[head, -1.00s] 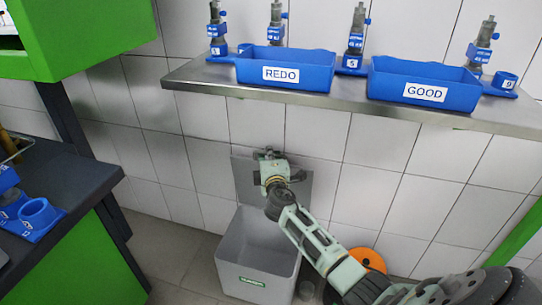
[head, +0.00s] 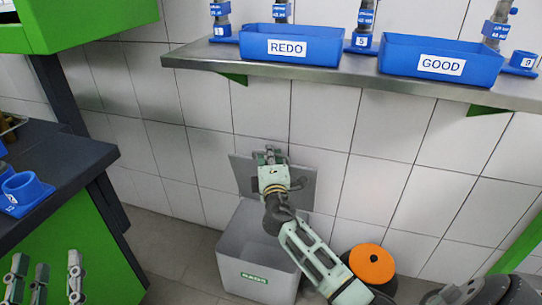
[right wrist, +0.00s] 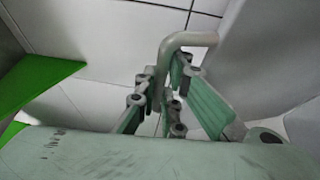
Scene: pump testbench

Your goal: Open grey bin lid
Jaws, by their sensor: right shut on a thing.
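The grey bin (head: 228,250) stands on the floor against the wall, its top open. Its grey lid (head: 303,187) is raised behind the opening, near the wall and slightly tilted. My right gripper (head: 270,160) is at the lid's upper middle and covers part of it. In the right wrist view, its fingers (right wrist: 165,95) are shut around the pale bent handle (right wrist: 188,38). My left gripper (head: 45,278) is at the lower left in the head view, fingers up and spread apart, empty, well away from the bin.
A metal shelf (head: 330,73) above holds the blue REDO bin (head: 310,47) and blue GOOD bin (head: 400,60). An orange disc (head: 372,264) is right of the bin. A dark worktop (head: 70,150) with a green side is at left. Floor between it and the bin is clear.

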